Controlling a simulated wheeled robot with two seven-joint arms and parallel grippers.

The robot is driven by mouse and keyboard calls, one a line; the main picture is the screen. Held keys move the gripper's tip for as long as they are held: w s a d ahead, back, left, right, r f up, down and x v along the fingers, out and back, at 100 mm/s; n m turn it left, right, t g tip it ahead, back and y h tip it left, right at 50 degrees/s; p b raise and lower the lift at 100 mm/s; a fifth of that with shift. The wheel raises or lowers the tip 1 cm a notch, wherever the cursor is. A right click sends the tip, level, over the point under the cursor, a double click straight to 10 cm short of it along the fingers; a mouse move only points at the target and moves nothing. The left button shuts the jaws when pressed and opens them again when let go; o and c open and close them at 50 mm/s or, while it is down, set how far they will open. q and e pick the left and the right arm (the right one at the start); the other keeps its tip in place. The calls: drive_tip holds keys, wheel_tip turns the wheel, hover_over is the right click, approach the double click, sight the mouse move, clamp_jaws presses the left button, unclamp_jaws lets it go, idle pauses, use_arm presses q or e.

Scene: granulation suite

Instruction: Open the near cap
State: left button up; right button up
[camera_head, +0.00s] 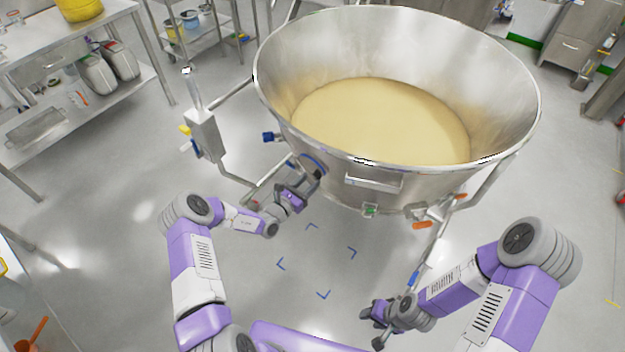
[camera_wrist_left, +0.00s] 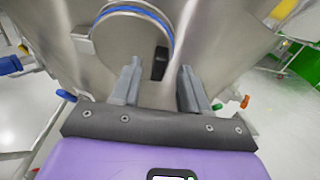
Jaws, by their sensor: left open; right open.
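A large steel bowl (camera_head: 440,190) filled with pale yellow powder stands in front of me. On its near left side is a round steel cap with a blue ring (camera_head: 314,163). In the left wrist view the cap (camera_wrist_left: 125,45) fills the upper middle, with a small dark part (camera_wrist_left: 160,64) at its lower right. My left gripper (camera_head: 308,178) is open just in front of the cap. In the left wrist view its two grey fingers (camera_wrist_left: 158,82) point at the cap's lower edge, with nothing gripped. My right gripper (camera_head: 376,326) is open and empty, low over the floor.
A valve assembly with orange handles (camera_head: 430,213) sits at the bowl's lower right. A grey box on a post (camera_head: 205,135) and a blue knob (camera_head: 270,136) are left of the cap. Blue corner marks (camera_head: 323,295) lie on clear floor. A steel bench (camera_head: 75,40) stands at left.

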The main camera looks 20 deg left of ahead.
use_arm(q)
drive_tip(key=shift+x, duration=1.25)
clamp_jaws()
